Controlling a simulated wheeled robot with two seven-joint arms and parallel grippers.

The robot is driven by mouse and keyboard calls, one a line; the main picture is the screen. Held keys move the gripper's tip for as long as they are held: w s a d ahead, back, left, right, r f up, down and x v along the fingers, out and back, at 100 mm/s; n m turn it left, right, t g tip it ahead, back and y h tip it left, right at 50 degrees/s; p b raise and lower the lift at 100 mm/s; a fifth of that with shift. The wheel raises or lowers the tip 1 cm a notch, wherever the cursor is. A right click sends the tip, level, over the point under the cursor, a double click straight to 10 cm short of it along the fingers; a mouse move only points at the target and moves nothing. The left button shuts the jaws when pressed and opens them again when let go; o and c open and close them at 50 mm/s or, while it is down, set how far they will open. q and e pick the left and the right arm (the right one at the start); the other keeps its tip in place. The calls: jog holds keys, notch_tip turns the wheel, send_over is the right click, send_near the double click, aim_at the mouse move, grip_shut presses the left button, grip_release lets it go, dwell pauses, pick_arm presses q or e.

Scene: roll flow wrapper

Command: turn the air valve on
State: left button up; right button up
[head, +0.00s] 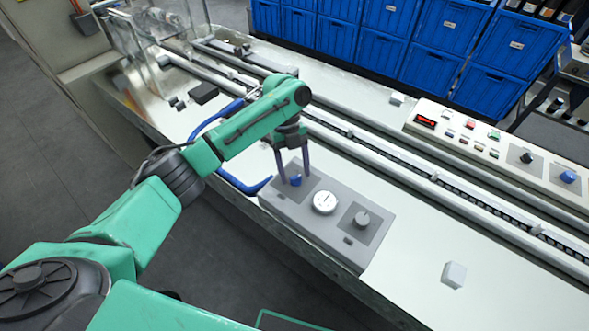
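A grey air panel (315,232) lies on the machine's light top and carries a small blue knob (295,181), likely the air valve, at its far left end. Next to the knob are a round white gauge (324,202) and a grey knob (362,218). My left gripper (295,177) points down over the blue knob. Its two fingers are spread, one on each side of the knob. I cannot tell whether they touch it. The gauge needle is too small to read. My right gripper is not in view.
A blue hose (243,186) runs by the panel's left end. Conveyor rails (400,173) cross behind it. A white control box (480,138) with buttons, a display and another blue knob stands at right. A white block (454,274) lies at front right. Blue bins (430,68) line the back.

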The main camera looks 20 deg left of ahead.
pick_arm(q)
jog(key=b+v, duration=0.1)
jog(key=v, duration=0.4)
jog(key=shift+w, duration=0.15)
jog(key=p+v, duration=0.1)
jog(key=v, duration=0.8)
jog(key=shift+r, duration=0.2)
